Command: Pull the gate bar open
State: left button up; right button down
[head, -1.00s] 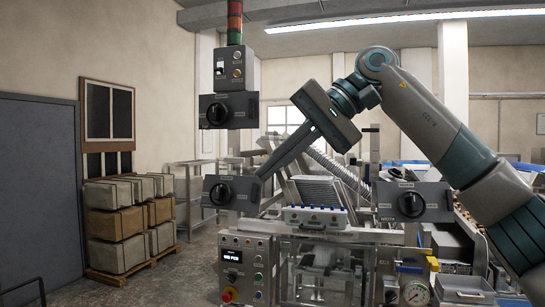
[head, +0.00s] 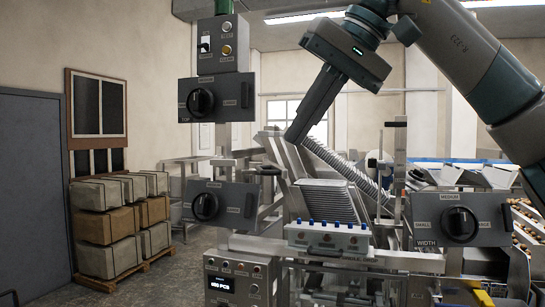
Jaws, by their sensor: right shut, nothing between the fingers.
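My right gripper (head: 297,136) hangs in the upper middle of the head view, its arm coming in from the right. Its long dark fingers are together, point down and left, and hold nothing. Below it, a stack of clamshell trays (head: 328,200) leans on the machine. In front of the stack is a pale bar (head: 328,238) with several blue knobs along its top. It may be the gate bar, but I cannot tell for sure. The gripper appears above the bar and stack in the picture, apart from the bar. My left gripper is out of view.
Dial boxes stand at upper left (head: 217,98), lower left (head: 222,206) and right (head: 460,219). A control panel (head: 240,281) with a display is below. Stacked boxes on a pallet (head: 120,280) stand at the left.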

aim_at(265, 167)
jog(key=i, duration=0.95)
